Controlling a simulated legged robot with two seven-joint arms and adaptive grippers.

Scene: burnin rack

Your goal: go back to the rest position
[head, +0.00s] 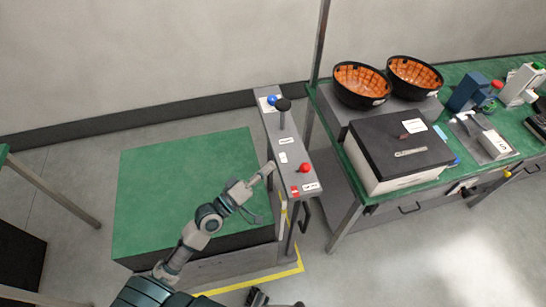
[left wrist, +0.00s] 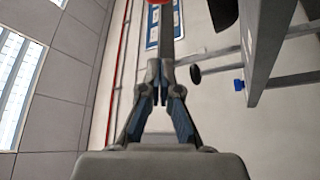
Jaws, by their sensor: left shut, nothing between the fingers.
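My left gripper (head: 268,170) reaches over the green-topped platform toward the grey control panel (head: 290,150). Its fingertips are near the panel's left edge, left of the red knob (head: 304,168); I cannot tell if they touch the panel. In the left wrist view its fingers (left wrist: 160,92) are together with nothing between them. A dark piece (head: 258,297) at the bottom edge of the head view may be part of my right gripper; its fingers cannot be made out.
The panel also carries a black ball-topped lever (head: 283,105) and a blue button (head: 272,99). The green platform (head: 185,185) is bare. On the right, a green bench (head: 455,75) holds two orange-lined black bowls and a black-lidded box (head: 400,145). A metal post (head: 319,45) stands behind the panel.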

